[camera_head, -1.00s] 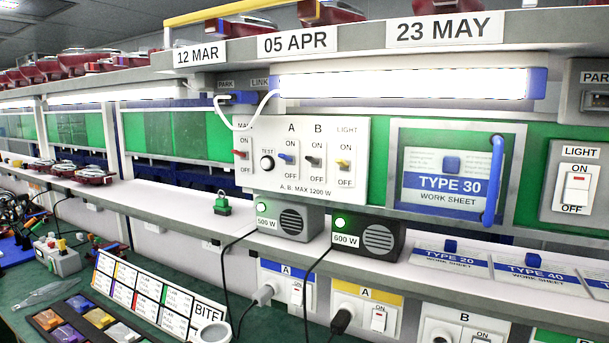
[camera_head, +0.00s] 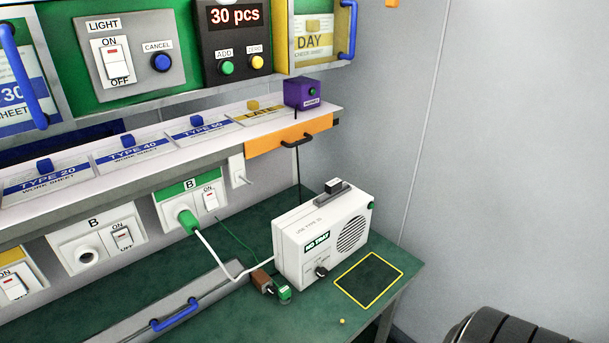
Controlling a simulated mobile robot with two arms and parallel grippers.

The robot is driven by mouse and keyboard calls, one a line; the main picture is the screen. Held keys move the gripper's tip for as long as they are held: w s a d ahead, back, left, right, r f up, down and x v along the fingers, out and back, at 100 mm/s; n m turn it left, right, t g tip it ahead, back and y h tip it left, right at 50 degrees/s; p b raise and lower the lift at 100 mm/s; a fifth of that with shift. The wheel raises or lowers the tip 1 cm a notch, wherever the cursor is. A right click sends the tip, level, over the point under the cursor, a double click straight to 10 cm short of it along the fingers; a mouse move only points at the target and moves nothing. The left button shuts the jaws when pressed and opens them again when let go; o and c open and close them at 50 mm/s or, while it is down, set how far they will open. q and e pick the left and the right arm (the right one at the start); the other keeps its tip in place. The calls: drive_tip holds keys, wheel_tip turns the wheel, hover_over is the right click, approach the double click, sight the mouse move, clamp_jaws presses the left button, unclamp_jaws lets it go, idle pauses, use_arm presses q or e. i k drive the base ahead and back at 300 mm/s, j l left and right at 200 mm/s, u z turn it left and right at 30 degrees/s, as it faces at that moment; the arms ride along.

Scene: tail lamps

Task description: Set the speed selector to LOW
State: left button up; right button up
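A white box-shaped machine (camera_head: 322,236) stands on the green bench at the right. Its front has a round speaker-like grille, a small green label plate and a black knob (camera_head: 321,272) low down. The knob looks like a selector, but its markings are too small to read, so I cannot tell its setting. A black handle or switch block (camera_head: 333,188) sits on top of the machine. Neither of my grippers shows in the head view.
A yellow-outlined dark square (camera_head: 369,278) lies right of the machine. A white cable runs from a green plug (camera_head: 188,221) to near the machine. Brown and green connectors (camera_head: 284,293) lie in front. A purple box (camera_head: 308,93) stands on the shelf. A dark ribbed shape at lower right is unclear.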

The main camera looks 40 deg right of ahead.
sight(322, 272)
drive_tip(key=z, duration=1.45)
drive_tip(key=k+j+u, duration=0.25)
drive_tip(key=j+u, duration=0.15)
